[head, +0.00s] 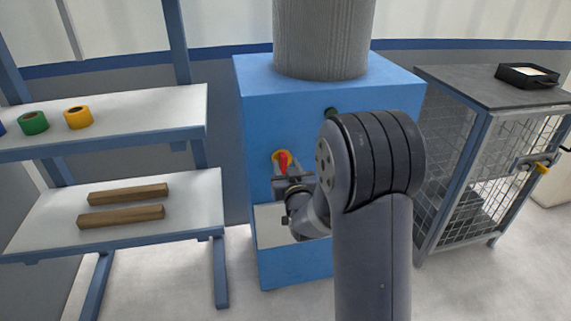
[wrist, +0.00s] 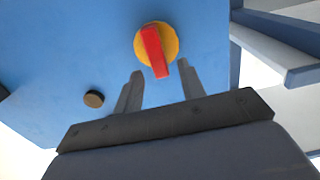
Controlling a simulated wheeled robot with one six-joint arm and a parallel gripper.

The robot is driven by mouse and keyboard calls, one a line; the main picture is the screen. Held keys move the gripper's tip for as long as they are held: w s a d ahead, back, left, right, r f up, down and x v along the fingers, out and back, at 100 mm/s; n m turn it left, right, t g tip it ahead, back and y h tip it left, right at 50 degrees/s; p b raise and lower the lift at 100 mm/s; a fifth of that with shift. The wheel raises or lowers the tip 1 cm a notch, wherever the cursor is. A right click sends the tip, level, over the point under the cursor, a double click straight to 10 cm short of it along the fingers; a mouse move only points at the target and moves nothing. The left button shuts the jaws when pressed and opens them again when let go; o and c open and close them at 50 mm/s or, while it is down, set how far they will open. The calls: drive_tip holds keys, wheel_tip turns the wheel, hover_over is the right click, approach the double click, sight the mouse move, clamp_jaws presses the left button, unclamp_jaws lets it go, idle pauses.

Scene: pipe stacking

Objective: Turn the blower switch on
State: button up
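The blower is a blue box (head: 257,110) with a thick grey duct rising from its top. Its switch, a red handle on a yellow round base (head: 283,160), is on the front face. In the wrist view the red handle (wrist: 154,50) lies across the yellow disc (wrist: 171,38), slightly tilted, its lower end pointing toward my gripper. My gripper (wrist: 159,78) is open, with its two fingers apart on either side of the handle's lower end. I cannot tell whether they touch it.
A dark round knob (wrist: 93,99) sits on the same face. A shelf (head: 130,110) with tape rolls and wooden bars stands at left. A mesh cage (head: 465,180) with a black tray (head: 527,76) on top stands at right. Floor shows between them.

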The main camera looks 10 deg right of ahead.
drive_tip(key=shift+w, duration=0.75)
clamp_jaws()
